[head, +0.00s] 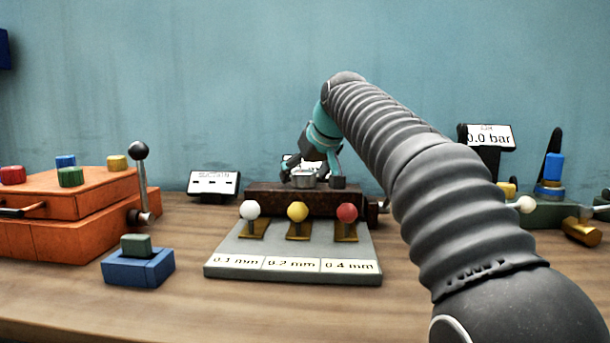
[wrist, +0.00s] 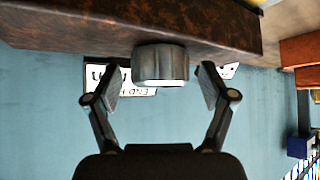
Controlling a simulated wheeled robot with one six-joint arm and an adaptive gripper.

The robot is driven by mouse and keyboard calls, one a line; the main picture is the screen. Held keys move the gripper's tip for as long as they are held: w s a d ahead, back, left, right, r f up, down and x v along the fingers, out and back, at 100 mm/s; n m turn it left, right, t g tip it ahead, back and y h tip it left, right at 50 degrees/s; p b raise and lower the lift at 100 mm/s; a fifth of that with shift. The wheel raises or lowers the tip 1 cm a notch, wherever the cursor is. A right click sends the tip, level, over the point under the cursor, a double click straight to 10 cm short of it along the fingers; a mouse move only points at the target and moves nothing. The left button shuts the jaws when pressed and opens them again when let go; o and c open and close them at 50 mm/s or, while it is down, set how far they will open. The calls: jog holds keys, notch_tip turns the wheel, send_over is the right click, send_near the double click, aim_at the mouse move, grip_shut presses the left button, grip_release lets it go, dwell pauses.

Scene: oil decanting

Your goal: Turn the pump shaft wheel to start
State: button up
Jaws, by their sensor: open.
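The pump shaft wheel appears to be the ribbed silver knob (wrist: 160,65) on the brown, rust-coloured block (wrist: 60,25) in the wrist view, which is upside down. My gripper (wrist: 164,80) is open, with one finger on each side of the knob and a visible gap on both sides. In the head view, my gripper (head: 315,180) comes down over the block (head: 285,200) from above. The silver knob (head: 303,179) shows between its fingers there, partly covered.
A grey plate (head: 235,255) with white, yellow and red balls stands in front of the block. An orange box (head: 60,240) and a blue block (head: 138,268) are at left. A white sign (wrist: 133,80) is behind the knob. A display (head: 488,137) reads 0.0 bar.

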jog(key=c, duration=1.2)
jog(key=shift+o, duration=0.2)
jog(key=shift+w+d+r+n+g+y+p, duration=0.1)
jog(key=shift+n+g+y+p, duration=0.2)
jog(key=shift+n+p, duration=0.25)
jog(key=shift+r+n+g+y+p, duration=0.1)
jog(key=shift+n+g+y+p, duration=0.1)
jog(key=shift+n+y+p, duration=0.3)
jog(key=shift+n+g+y+p, duration=0.65)
jog(key=shift+n+p, duration=0.35)
jog(key=shift+n, duration=0.25)
jog(key=shift+f+n+g+y+p, duration=0.2)
jog(key=shift+n+g+y+p, duration=0.25)
jog(key=shift+n+g, duration=0.6)
jog(key=shift+n+g+y, duration=0.3)
jog(key=shift+n+g, duration=0.3)
jog(key=shift+n, duration=0.65)
